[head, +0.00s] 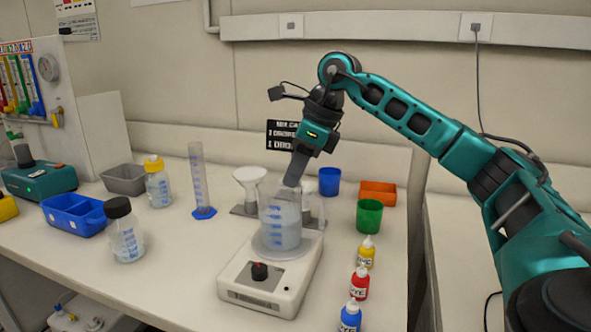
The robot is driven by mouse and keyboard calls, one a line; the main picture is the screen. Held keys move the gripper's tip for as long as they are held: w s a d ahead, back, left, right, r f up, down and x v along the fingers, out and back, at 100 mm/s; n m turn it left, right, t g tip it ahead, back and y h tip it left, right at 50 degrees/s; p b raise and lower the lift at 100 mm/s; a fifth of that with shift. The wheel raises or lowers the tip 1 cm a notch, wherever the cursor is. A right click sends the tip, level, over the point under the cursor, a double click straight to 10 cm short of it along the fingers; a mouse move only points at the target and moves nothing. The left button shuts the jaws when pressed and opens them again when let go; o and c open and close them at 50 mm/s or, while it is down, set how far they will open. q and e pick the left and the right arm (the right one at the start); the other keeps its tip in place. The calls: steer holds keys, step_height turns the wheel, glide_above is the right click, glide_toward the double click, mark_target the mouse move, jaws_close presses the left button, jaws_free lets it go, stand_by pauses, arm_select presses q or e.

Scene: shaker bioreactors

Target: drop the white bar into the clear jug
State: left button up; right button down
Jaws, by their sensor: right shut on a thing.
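The clear jug (281,224) stands upright on the round plate of a white stirrer (270,274). It has blue marks and looks partly filled with pale liquid. My right gripper (292,178) points down over the jug's mouth, with its fingertips near the rim. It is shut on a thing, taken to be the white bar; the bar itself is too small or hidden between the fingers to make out. I cannot tell whether the fingertips are just above the rim or slightly inside. My left gripper is not in view.
A white funnel (250,180) on a stand is behind the jug. A measuring cylinder (198,182) and capped bottles (125,232) stand left. Green (369,216) and blue (329,181) cups and small dropper bottles (360,283) stand right. Bare bench lies front left.

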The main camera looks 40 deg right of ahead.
steer(key=c, duration=1.2)
jaws_free()
steer(key=shift+c, duration=0.2)
steer(key=shift+o, duration=0.9)
steer(key=p+v, duration=0.2)
steer(key=v, duration=1.1)
steer(key=shift+a, duration=0.1)
